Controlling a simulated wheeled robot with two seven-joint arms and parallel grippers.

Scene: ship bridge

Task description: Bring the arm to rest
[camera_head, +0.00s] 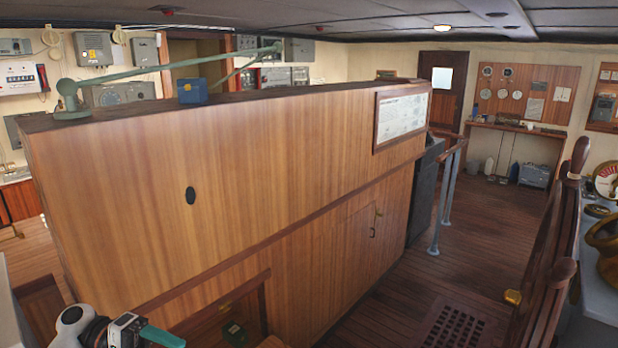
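Part of my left arm shows at the bottom left edge, white and black, with a teal piece at its end that looks like part of my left gripper (162,337). The rest of it is cut off by the frame, so I cannot see two fingertips or whether it holds anything. It appears in front of a large wooden partition (250,170); I cannot tell the gap between them. My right arm and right gripper are not in view.
A blue box (192,91) sits on top of the partition near a green metal arm (170,68). A wooden spoked wheel (550,280) and a grey console (603,290) stand at the right. Open plank floor (400,295) lies between.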

